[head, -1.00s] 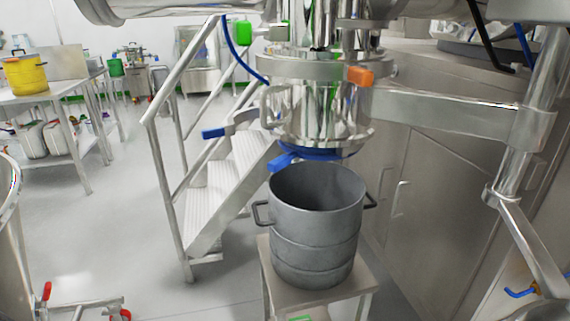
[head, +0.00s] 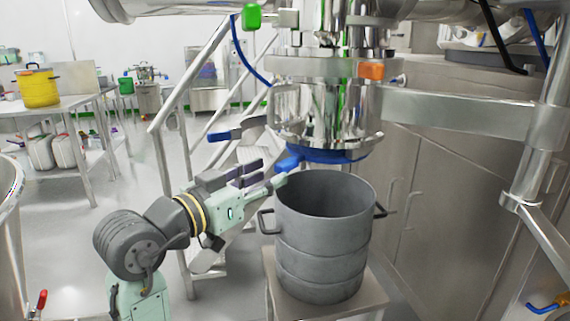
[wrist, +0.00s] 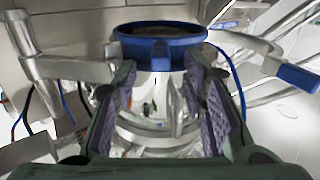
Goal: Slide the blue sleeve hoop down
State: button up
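The blue sleeve hoop (head: 326,155) sits around the bottom of the shiny metal outlet (head: 325,110), with a blue tab sticking out to the left. A grey drum (head: 322,245) stands open just below it. My gripper (head: 264,174) is left of the hoop, its fingertips close to the tab. In the wrist view the hoop (wrist: 160,44) is straight ahead, with its tab between and just beyond the purple-padded fingers (wrist: 160,78). The fingers are wide apart with nothing between them. I cannot tell from these views whether a fingertip touches the tab.
The drum stands on a small metal stand (head: 372,296), its black handles sticking out at the sides. A lever with a blue grip (head: 220,136) juts out above my gripper. Metal steps with a handrail (head: 190,75) stand behind my arm. Steel cabinets (head: 450,190) fill the right.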

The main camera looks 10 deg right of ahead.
aim_at(277, 170)
jog(key=p+x, duration=0.1)
jog(key=x, duration=0.5)
jog(key=shift+w+d, duration=0.15)
grip_shut()
dwell(0.7)
